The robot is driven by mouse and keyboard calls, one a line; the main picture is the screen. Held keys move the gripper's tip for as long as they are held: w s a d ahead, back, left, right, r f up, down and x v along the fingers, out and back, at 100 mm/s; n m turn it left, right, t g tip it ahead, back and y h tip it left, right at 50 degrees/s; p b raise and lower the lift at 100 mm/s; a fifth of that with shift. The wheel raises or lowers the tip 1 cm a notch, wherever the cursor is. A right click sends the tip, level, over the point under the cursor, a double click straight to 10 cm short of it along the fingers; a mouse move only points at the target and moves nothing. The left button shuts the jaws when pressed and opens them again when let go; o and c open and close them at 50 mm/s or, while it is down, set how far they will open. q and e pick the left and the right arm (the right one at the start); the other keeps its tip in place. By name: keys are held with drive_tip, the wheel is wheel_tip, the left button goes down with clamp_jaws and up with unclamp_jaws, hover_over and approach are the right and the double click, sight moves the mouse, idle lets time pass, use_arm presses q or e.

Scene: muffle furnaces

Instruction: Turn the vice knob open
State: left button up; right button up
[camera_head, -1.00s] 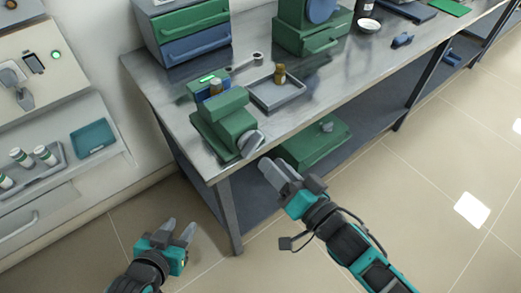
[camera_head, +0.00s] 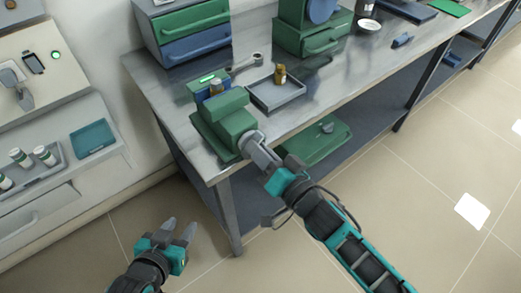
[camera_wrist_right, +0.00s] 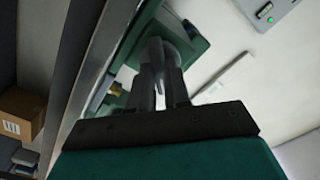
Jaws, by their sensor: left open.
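The green vice (camera_head: 228,113) stands on the near left corner of the metal workbench. Its grey knob (camera_head: 248,140) faces the front edge and is partly covered by my right gripper (camera_head: 259,153). My left gripper (camera_head: 179,231) is open and empty, low over the floor, away from the bench.
The workbench (camera_head: 330,88) holds a grey tray (camera_head: 278,95) with a small brown bottle (camera_head: 280,74) beside the vice. A drawer cabinet (camera_head: 185,30) stands behind. A green object (camera_head: 318,140) sits on the lower shelf. The floor in front is clear.

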clamp_jaws()
